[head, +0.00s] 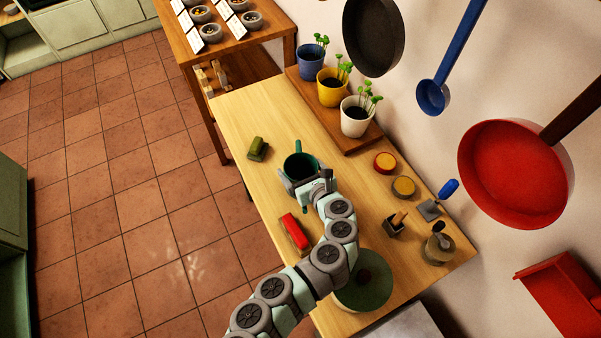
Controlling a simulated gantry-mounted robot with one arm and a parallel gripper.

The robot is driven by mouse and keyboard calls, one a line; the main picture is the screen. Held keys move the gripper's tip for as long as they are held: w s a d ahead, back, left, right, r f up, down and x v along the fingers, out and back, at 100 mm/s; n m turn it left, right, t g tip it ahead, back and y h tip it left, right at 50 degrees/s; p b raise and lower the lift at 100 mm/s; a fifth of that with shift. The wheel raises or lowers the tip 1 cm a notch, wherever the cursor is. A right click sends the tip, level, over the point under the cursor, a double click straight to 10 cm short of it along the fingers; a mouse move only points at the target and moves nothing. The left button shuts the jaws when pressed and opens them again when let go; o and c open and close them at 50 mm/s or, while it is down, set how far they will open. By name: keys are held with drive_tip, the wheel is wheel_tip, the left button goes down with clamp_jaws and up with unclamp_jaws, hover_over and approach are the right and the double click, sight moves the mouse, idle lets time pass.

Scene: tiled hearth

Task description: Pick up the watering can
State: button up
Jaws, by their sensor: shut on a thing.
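The watering can (299,165) is a dark green open-topped vessel on the wooden table, near the table's middle. A thin green part sticks up at its far rim. My gripper (302,188) is at the near side of the can and is shut on it. The gripper and wrist hide the can's near side and most of its lower body. I cannot tell whether the can's base touches the table.
Around the can on the table (240,114) are a green block (257,148), a red block (294,233), round tins (385,162) and a green round lid (365,283). Potted seedlings (356,118) stand on a board behind. Pans (513,172) and a blue ladle (433,97) hang at right.

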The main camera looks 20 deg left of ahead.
drive_tip(key=c, duration=0.6)
drive_tip(key=shift+o, duration=0.2)
drive_tip(key=shift+r, duration=0.1)
